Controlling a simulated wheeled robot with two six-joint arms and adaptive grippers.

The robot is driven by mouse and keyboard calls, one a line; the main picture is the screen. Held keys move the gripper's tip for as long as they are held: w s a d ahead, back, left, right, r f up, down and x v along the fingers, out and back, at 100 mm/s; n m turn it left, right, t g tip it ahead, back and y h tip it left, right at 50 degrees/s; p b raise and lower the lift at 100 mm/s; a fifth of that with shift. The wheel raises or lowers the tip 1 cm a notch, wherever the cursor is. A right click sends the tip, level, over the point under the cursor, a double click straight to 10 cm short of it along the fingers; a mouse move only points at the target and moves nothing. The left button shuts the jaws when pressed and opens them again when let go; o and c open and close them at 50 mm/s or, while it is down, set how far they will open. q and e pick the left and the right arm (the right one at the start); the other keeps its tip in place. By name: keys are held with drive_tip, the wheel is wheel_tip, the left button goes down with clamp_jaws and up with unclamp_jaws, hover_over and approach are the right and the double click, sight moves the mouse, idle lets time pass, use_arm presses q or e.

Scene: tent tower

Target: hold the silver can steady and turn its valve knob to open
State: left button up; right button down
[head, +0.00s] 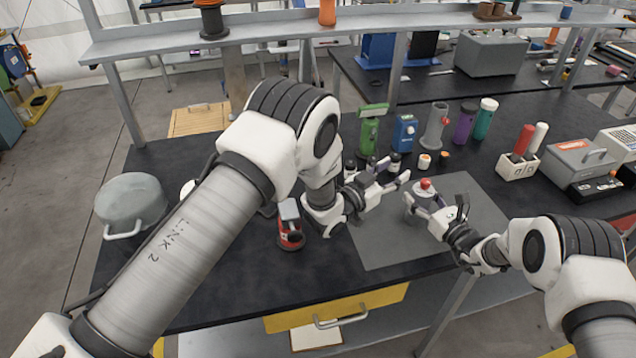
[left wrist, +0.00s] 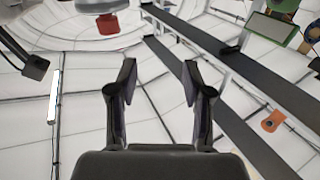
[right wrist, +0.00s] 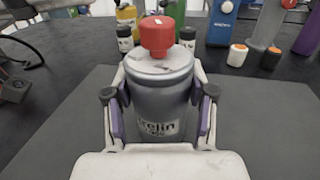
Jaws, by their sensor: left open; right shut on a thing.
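The silver can (right wrist: 160,100) stands upright on the grey mat (head: 385,243), with a red valve knob (right wrist: 157,35) on its top. In the head view the can (head: 412,208) is partly hidden by my right gripper, and the red knob (head: 425,184) shows above it. My right gripper (head: 424,207) is shut on the can's body, one finger on each side in the right wrist view (right wrist: 160,125). My left gripper (head: 398,184) is open and empty, just left of the knob. In the left wrist view its fingers (left wrist: 160,85) are apart with nothing between them; a red thing (left wrist: 107,24) shows at the top.
Several small jars (head: 371,170) stand behind my left gripper. A green device (head: 369,132), a blue device (head: 403,133) and bottles (head: 485,118) stand farther back. A pot (head: 131,200) is at the left. The mat in front of the can is clear.

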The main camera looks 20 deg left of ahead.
use_arm(q)
drive_tip(key=w+a+n+y, duration=0.2)
drive_tip(key=a+n+y, duration=0.2)
drive_tip(key=a+y, duration=0.15)
drive_tip(key=w+a+n+y, duration=0.3)
drive_tip(key=a+n+y, duration=0.1)
drive_tip(key=a, duration=0.3)
drive_tip(key=s+a+f+n+g+y, duration=0.1)
drive_tip(key=a+f+n+g, duration=0.1)
drive_tip(key=f, duration=0.1)
drive_tip(key=s+a+f+n+g+y, duration=0.1)
drive_tip(key=s+a+f+n+g, duration=0.1)
drive_tip(key=f, duration=0.1)
drive_tip(key=s+a+f+n+g+y, duration=0.1)
drive_tip(key=a+f+n+g, duration=0.1)
drive_tip(key=f+g, duration=0.1)
drive_tip(key=shift+s+a+n, duration=0.1)
drive_tip(key=shift+s+n, duration=0.2)
drive_tip(key=shift+s, duration=0.05)
drive_tip(key=shift+s+f+g, duration=0.25)
drive_tip(key=shift+f+g, duration=0.05)
use_arm(e)
drive_tip(key=shift+c, duration=1.4)
unclamp_jaws()
